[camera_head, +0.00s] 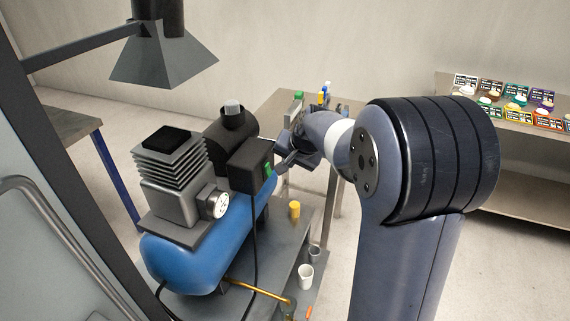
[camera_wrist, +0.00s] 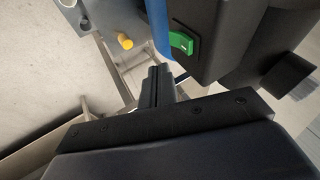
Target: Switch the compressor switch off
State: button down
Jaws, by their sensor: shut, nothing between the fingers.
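The compressor (camera_head: 205,245) has a blue tank, a grey finned pump and a black switch box (camera_head: 250,163). It stands on a grey bench. The green compressor switch (camera_head: 268,168) is on the right face of the box. In the wrist view the green switch (camera_wrist: 181,43) shows on the dark box, just above and right of my fingers. My gripper (camera_head: 281,165) is close to the right of the switch in the head view. In the wrist view my gripper (camera_wrist: 157,72) is shut and empty, and seems apart from the switch. I cannot tell the switch's setting.
A yellow cap (camera_head: 294,209), a white cup (camera_head: 306,275) and a grey cup (camera_head: 314,253) stand on the bench. A black cable (camera_head: 253,225) hangs from the box. A hood (camera_head: 163,60) hangs above. A shelf of colourful boxes (camera_head: 505,98) stands at the right.

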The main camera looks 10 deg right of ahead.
jog(key=v, duration=1)
jog(key=shift+w+a+b, duration=0.15)
jog(key=shift+a+b, duration=0.1)
jog(key=shift+b, duration=0.15)
